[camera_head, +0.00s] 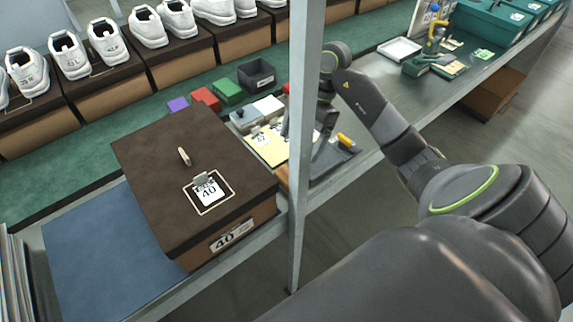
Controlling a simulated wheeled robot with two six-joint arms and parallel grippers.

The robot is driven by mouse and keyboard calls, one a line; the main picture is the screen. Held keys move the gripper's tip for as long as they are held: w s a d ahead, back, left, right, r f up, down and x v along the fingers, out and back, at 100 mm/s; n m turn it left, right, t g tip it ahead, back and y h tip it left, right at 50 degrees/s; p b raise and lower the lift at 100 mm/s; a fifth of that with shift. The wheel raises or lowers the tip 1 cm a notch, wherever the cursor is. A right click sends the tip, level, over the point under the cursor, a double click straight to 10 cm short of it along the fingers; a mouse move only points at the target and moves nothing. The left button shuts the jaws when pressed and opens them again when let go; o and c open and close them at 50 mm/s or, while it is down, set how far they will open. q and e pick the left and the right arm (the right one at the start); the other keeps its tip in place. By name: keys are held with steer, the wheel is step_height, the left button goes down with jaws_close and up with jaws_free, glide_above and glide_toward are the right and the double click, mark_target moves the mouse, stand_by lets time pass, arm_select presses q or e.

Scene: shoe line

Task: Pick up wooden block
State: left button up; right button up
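A brown-orange piece that may be the wooden block (282,177) shows as a small strip between the dark shoe box and the upright metal post; most of it is hidden. My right gripper (322,135) is low over the workbench, just right of the post and partly behind it. Its dark fingers merge with a dark tray under them, so I cannot tell whether they are open or shut or touch anything. My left gripper is out of view.
The brown box (150,150) marked 40 stands on a blue mat (85,255). The metal post (302,110) rises beside my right gripper. Yellow cards (264,148), small coloured boxes (228,92) and a white tray (399,49) lie around. White shoes on boxes line the back.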

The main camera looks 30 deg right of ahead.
steer(key=b, duration=0.1)
glide_above(288, 174)
steer(key=d, duration=0.2)
step_height(288, 174, down, 4)
steer(key=shift+f, duration=0.15)
steer(key=shift+b+x, duration=0.65)
steer(key=shift+x, duration=0.55)
steer(key=shift+f, duration=0.15)
step_height(288, 174, down, 3)
steer(key=b, duration=0.2)
steer(key=shift+w+a+b, duration=0.1)
steer(key=shift+a+b, duration=0.05)
steer(key=shift+b, duration=0.25)
steer(key=shift+f+b, duration=0.25)
steer(key=shift+b, duration=0.05)
steer(key=shift+b+x, duration=0.3)
steer(key=shift+x, duration=0.55)
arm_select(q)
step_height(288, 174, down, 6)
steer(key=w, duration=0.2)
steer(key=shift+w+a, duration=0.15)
arm_select(e)
steer(key=shift+a+r, duration=0.1)
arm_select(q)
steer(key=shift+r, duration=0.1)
